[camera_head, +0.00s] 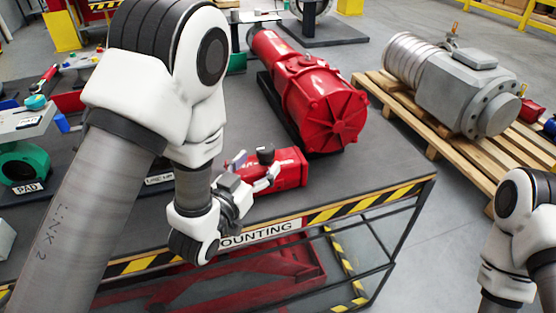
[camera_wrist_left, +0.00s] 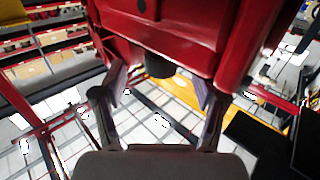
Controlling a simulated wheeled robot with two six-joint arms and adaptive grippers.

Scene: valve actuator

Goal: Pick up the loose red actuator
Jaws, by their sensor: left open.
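A larger red actuator (camera_head: 320,100) rests on a black stand just behind. A grey valve unit (camera_head: 465,85) lies on a wooden pallet (camera_head: 455,145) to the right. Green parts (camera_head: 22,165) stand at the left. A striped edge (camera_head: 355,206) borders the table front.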

